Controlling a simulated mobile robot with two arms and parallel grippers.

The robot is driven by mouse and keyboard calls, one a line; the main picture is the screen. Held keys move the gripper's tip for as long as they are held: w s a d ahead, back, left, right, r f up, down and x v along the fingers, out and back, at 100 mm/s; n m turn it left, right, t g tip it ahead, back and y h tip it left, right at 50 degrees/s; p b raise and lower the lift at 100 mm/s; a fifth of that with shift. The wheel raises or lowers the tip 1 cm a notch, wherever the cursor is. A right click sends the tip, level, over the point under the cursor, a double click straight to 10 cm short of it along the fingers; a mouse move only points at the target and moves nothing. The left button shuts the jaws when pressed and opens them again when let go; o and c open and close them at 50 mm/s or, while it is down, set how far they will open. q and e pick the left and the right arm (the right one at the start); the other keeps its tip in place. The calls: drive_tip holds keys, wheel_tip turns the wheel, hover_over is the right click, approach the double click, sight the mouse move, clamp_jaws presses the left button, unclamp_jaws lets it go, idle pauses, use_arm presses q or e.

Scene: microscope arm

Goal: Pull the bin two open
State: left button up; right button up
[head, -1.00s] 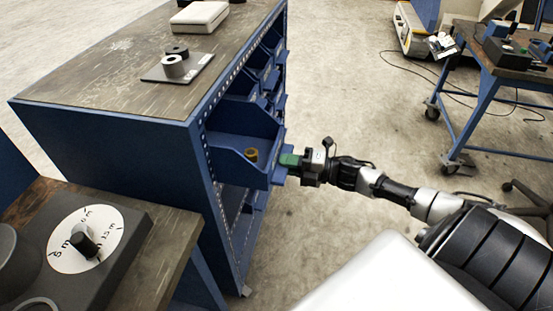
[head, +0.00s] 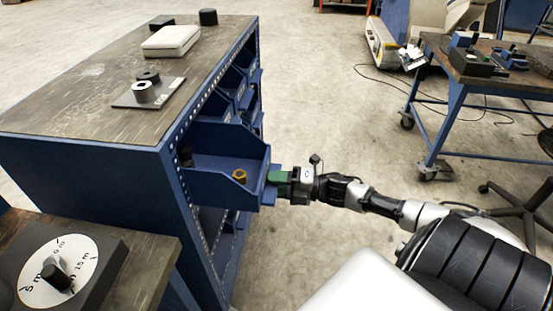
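The bin (head: 222,188) is a blue open-topped bin in the near column of the blue cabinet (head: 85,180). It sticks well out of the cabinet's front, roughly level. A small yellow-brown nut-like part (head: 239,176) lies inside near its front, and a dark part (head: 187,157) lies further back. My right gripper (head: 277,178), with green fingers, is at the bin's front wall and seems shut on it; the fingertips are partly hidden by the bin. My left gripper is not in view. I cannot read any bin number.
Other blue bins (head: 239,93) sit further along the cabinet front. Several items, including a white box (head: 171,41), stand on the cabinet top. A workbench with a dial (head: 58,270) is at the lower left. A wheeled blue table (head: 500,75) stands right.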

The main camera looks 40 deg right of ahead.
drive_tip(key=v, duration=1.1)
drive_tip(key=shift+w, duration=0.1)
idle(0.5)
